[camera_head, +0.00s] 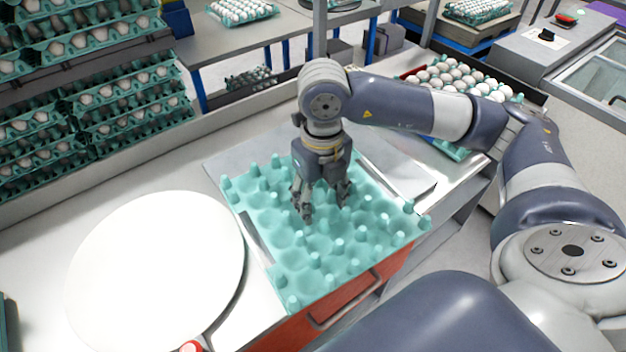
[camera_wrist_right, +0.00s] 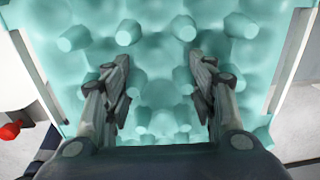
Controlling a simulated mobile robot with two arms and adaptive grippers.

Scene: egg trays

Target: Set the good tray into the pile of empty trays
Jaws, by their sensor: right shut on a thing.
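An empty teal egg tray (camera_head: 340,262) lies over a recess in the metal counter, above a red-orange front. It fills most of the right wrist view (camera_wrist_right: 160,22). My right gripper (camera_head: 325,204) points down onto the middle of the tray. Its two fingers (camera_wrist_right: 159,64) stand apart among the tray's bumps and are closed on the tray's raised part. The tray looks about level. Whether other empty trays lie under it is hidden, so I cannot tell if it touches a pile. My left gripper is not in view.
A white round plate (camera_head: 155,265) is left of the tray. Stacked teal trays of eggs (camera_head: 130,120) stand at the far left. A tray of eggs (camera_head: 455,82) is behind my right arm. A flat metal plate (camera_head: 405,172) lies right of the tray.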

